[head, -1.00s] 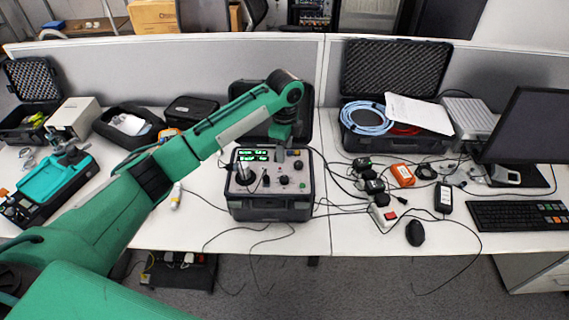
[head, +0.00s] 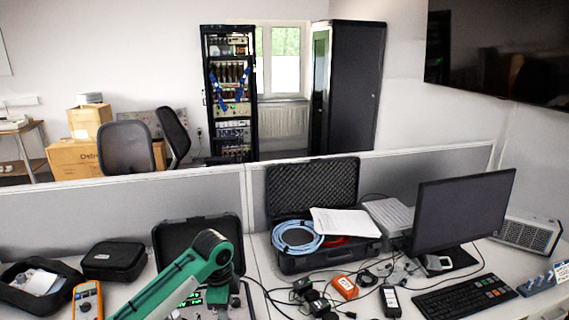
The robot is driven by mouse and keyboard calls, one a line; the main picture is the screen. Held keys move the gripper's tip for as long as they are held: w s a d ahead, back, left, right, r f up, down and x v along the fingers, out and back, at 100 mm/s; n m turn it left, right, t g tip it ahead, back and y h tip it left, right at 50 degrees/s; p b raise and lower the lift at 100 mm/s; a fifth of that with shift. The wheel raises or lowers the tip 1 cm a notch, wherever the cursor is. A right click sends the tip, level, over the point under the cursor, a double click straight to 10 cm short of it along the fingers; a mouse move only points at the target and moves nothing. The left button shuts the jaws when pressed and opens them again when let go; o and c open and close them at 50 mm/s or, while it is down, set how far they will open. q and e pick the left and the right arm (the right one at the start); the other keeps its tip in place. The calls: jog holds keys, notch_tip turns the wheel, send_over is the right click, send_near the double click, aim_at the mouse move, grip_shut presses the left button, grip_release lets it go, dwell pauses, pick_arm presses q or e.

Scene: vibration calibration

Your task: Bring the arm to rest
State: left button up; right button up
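My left arm, green with a dark rounded wrist, comes in at the bottom of the head view and reaches over the calibration unit (head: 246,303). My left gripper (head: 219,286) points down at the end of this arm, in front of the unit's raised dark lid (head: 172,238). The fingertips cannot be made out, so I cannot tell whether it is open, shut or touching the unit. Part of the unit's panel with a green display shows beside the arm. The rest of the unit is hidden by the arm or cut off by the lower edge. My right gripper is not in view.
An open case (head: 318,258) with blue cable and papers stands right of the unit. A monitor (head: 462,212) and keyboard (head: 465,297) are further right. A yellow multimeter (head: 88,300) and black pouches (head: 114,260) lie left. A grey partition (head: 100,215) runs behind the desks.

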pick_arm(q)
jog(key=s+d+f+n+t+h, duration=0.1)
jog(key=s+d+f+n, duration=0.15)
jog(key=s+f, duration=0.45)
jog(key=s+d+f+n+t+h, duration=0.1)
jog(key=s+d+f+n, duration=0.2)
jog(key=s, duration=0.8)
jog(key=s+a+n+t+y, duration=0.1)
jog(key=s+a+n, duration=0.45)
jog(key=s, duration=0.35)
jog(key=s+a+n+y, duration=0.1)
jog(key=s+a+n, duration=0.45)
jog(key=s, duration=0.35)
notch_tip(320, 180, down, 28)
jog(key=m, duration=0.1)
jog(key=s+a+f+g, duration=0.1)
jog(key=s+a+f, duration=0.1)
jog(key=s+f, duration=0.7)
jog(key=s+a+f+g, duration=0.1)
jog(key=s+a+f, duration=0.1)
jog(key=s+f, duration=0.8)
notch_tip(320, 180, down, 3)
jog(key=shift+r+y, duration=0.1)
jog(key=shift+y, duration=0.2)
